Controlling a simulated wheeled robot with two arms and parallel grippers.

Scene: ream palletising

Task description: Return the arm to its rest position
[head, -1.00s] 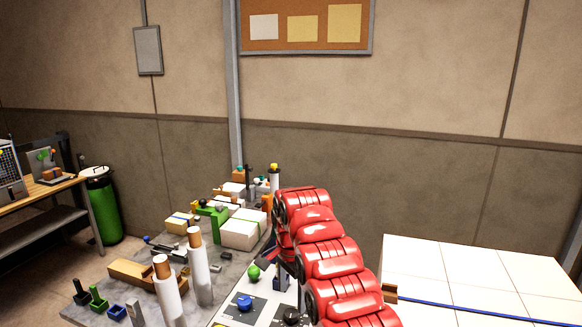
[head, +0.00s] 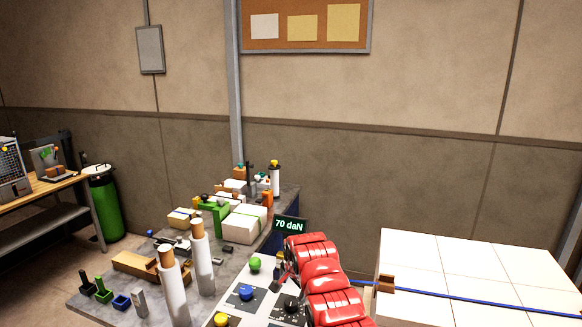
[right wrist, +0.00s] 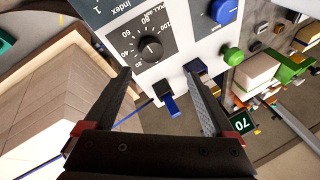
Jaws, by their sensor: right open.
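My right arm comes in from the bottom of the head view as a red, segmented arm. Its small dark gripper (head: 283,279) is over the control panel, partly hidden by the arm. In the right wrist view the two dark fingers (right wrist: 160,72) are spread apart with nothing held between them. Beyond them is the pale control panel (right wrist: 178,62) with a black dial (right wrist: 150,48), a blue knob (right wrist: 224,10), a green knob (right wrist: 231,54) and a small blue lever (right wrist: 171,105). I cannot tell how close the fingertips are to the panel. My left gripper is not in view.
A white stack (head: 470,262) with a blue strap (head: 440,294) and brown corner piece (head: 386,284) stands right of the arm. A grey table (head: 105,305) with tall rolls (head: 202,262) and cluttered items is left. A display (head: 289,224) reads 70 daN.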

